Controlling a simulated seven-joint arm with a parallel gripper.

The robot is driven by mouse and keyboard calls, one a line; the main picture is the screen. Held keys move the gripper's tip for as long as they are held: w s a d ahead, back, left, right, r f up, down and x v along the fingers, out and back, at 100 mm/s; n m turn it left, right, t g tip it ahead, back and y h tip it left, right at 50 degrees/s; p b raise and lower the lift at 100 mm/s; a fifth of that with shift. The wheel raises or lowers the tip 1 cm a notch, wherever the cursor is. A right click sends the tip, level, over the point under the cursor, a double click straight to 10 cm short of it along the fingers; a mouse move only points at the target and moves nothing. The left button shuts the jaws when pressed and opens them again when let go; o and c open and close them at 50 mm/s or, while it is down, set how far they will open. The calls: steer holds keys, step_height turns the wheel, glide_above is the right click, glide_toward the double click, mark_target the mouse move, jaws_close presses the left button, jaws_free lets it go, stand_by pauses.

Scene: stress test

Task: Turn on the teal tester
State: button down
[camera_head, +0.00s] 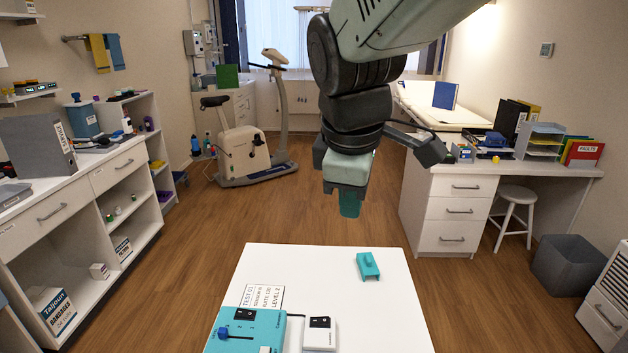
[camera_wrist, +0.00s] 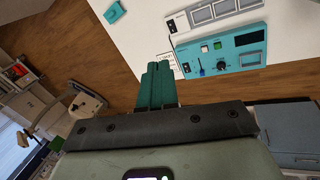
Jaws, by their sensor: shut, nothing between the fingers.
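The teal tester (camera_head: 262,322) lies at the front left of the white table and is cut off by the bottom edge in the head view. A black rocker switch (camera_head: 245,314) and a blue lever (camera_head: 224,331) show on it. The switch position is too small to tell. My gripper (camera_head: 349,212) is shut and empty, in the air above the table's far side, apart from the tester. Its teal fingers (camera_wrist: 157,80) are together.
A white device (camera_head: 319,341) with a black switch (camera_head: 320,322) sits right of the tester, with a cable between them. A printed card (camera_head: 263,296) lies behind the tester. A small teal block (camera_head: 368,266) lies at the back right. The table's right side (camera_head: 390,315) is clear.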

steer(key=w+a+f+n+g, duration=0.1)
steer(key=w+a+f+n, duration=0.5)
steer(key=a+n, duration=0.1)
steer(key=n+g+y, duration=0.2)
steer(key=n+g, duration=0.1)
steer(key=n, duration=1.1)
glide_above(239, 312)
steer(key=d, duration=0.2)
step_height(239, 312, down, 16)
steer(key=shift+d+f, duration=0.15)
steer(key=shift+f, duration=0.05)
steer(key=f, duration=0.4)
steer(key=a+f, duration=0.1)
steer(key=f, duration=0.8)
steer(key=shift+a+f, duration=0.4)
